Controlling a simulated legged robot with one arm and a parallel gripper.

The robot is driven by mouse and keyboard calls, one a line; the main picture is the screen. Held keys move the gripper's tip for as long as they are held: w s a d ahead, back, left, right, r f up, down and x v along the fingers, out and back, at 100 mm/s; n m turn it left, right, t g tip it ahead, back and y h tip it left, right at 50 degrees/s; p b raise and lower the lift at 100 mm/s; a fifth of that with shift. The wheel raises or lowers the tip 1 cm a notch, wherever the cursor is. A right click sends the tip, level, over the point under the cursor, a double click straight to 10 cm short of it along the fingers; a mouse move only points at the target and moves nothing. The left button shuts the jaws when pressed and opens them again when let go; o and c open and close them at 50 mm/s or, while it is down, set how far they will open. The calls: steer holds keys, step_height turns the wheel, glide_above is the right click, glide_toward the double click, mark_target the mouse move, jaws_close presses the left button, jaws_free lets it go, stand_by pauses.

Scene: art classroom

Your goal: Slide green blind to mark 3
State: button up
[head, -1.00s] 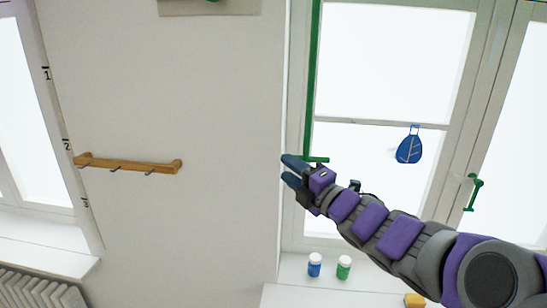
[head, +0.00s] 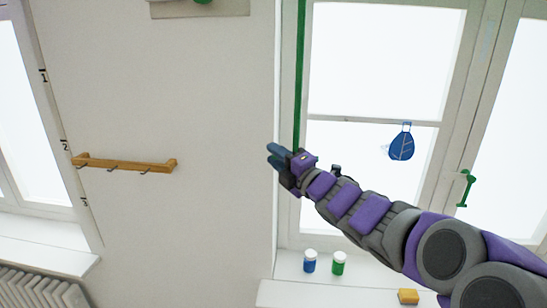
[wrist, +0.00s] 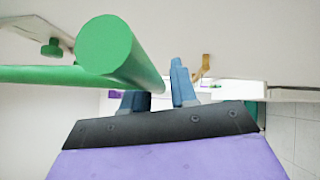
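An upright green rod (head: 300,80) runs down the left edge of the right-hand window. In the head view its lower end meets my gripper (head: 272,156), which hides that end. In the wrist view a thick green rod (wrist: 110,45) is close to the camera, with a green bar (wrist: 40,75) running left. My gripper (wrist: 157,82) has its two blue fingers apart below and beyond the rod. I cannot tell whether it touches. Marks 1, 2 and 3 (head: 85,202) run down the left window's frame. No blind cloth shows.
A wooden hook rail (head: 125,164) is on the wall between the windows. Blue (head: 310,261) and green-bodied (head: 339,263) jars and a yellow block (head: 408,296) stand on the right sill. A blue leaf-like ornament (head: 401,145) hangs at the window. A radiator (head: 40,292) is lower left.

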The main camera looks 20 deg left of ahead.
steer(key=shift+w+d+r, duration=0.1)
steer(key=shift+d, duration=0.85)
steer(key=c, duration=0.3)
steer(key=shift+a, duration=0.1)
steer(key=shift+c, duration=0.8)
steer(key=shift+a, duration=0.1)
jaws_close()
